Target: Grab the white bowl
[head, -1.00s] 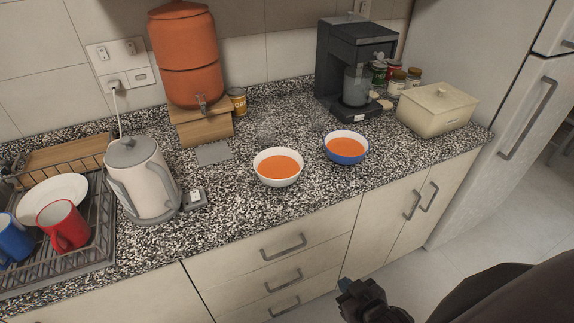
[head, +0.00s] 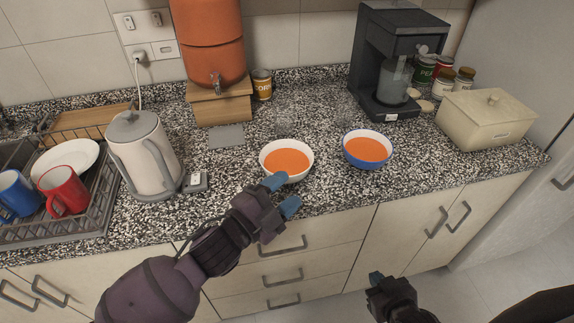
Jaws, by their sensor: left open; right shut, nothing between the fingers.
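The white bowl (head: 286,160) holds orange soup and stands upright on the speckled counter, left of a blue bowl (head: 367,150) with the same soup. My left gripper (head: 282,194) is open and empty at the counter's front edge, just in front of the white bowl. Its blue fingertips are close to the bowl's near rim; I cannot tell whether one touches it. My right gripper (head: 376,279) is shut and empty, low in front of the cabinet doors.
A kettle (head: 146,158) and a dish rack (head: 92,222) with mugs and a plate stand to the left. An orange water dispenser (head: 200,40) and a coffee machine (head: 392,65) stand behind. A cream box (head: 484,120) is at the right. The counter between the kettle and white bowl is mostly clear.

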